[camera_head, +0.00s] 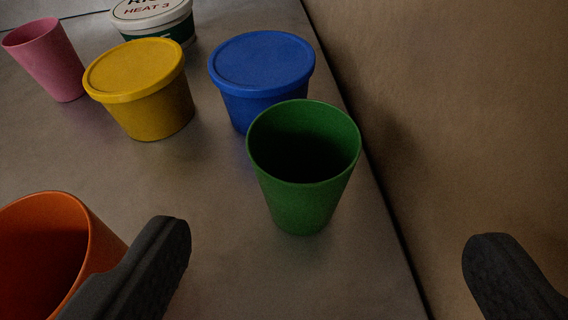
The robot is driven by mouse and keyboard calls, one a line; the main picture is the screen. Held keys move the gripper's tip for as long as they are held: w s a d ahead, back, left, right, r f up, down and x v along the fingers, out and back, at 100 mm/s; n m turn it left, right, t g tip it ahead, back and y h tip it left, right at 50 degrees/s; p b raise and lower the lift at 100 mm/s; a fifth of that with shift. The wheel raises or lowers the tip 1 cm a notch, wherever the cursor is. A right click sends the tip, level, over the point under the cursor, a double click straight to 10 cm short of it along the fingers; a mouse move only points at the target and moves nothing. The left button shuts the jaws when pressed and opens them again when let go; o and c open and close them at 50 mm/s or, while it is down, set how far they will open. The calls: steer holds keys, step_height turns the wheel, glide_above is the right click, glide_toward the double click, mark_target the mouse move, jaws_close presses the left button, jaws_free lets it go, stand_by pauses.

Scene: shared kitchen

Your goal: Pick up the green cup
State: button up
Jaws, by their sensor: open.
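The green cup (302,205) stands upright on the grey counter, right of the middle of the view, close to the counter's right edge. It is open at the top and its inside is dark. My gripper (328,250) is open and empty, with one dark finger at the lower left and the other at the lower right. The cup is between the two fingers in the picture and farther off than their tips. Neither finger touches it.
A blue lidded tub (262,75) is just behind the cup. A yellow lidded tub (140,90), a white labelled tub (152,18) and a pink cup (48,60) stand farther left. An orange cup (100,250) is beside my left finger. A brown surface (460,130) lies right of the edge.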

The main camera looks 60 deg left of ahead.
glide_toward(300, 125)
steer(key=x, duration=0.3)
steer(key=shift+w+a, duration=0.2)
steer(key=shift+x, duration=2.5)
steer(key=shift+f, duration=0.1)
steer(key=c, duration=1.1)
